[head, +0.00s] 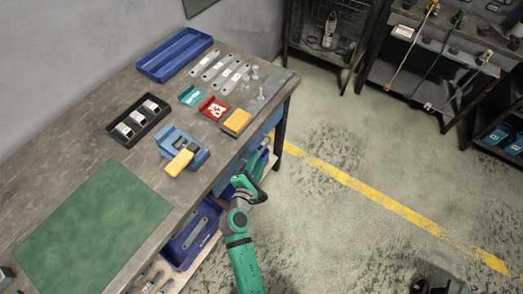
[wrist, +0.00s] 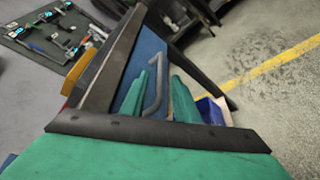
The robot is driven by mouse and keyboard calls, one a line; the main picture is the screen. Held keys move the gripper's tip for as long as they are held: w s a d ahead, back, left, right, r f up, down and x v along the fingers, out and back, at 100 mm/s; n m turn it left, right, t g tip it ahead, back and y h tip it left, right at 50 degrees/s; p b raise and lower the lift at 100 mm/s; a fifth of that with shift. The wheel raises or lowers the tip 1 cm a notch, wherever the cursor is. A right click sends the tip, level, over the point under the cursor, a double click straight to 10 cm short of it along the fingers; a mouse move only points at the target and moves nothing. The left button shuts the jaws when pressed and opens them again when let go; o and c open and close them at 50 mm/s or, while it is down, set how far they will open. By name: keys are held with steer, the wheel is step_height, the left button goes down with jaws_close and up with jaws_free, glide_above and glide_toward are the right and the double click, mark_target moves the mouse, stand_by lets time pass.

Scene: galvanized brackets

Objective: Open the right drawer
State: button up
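The blue drawer front (wrist: 146,48) sits under the workbench edge, with a grey bar handle (wrist: 158,84) on it. It looks closed. In the head view the blue front (head: 231,171) shows only as a narrow strip below the bench top, and the handle cannot be made out. My gripper (head: 246,183) is beside the drawer front, at the bench's right side. In the wrist view my gripper (wrist: 168,92) has its two green fingers apart, with the handle appearing between them. Whether either finger touches the handle cannot be told.
The workbench (head: 95,125) carries a green mat (head: 95,220), a blue vise (head: 192,146), a black tray (head: 118,137), a blue tray (head: 150,68) and brackets. Blue bins (head: 192,240) sit on the shelf below. Floor right of the bench is open, with a yellow line (head: 370,190).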

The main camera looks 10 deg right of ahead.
mark_target(262, 150)
steer(key=shift+x, duration=2.75)
jaws_close()
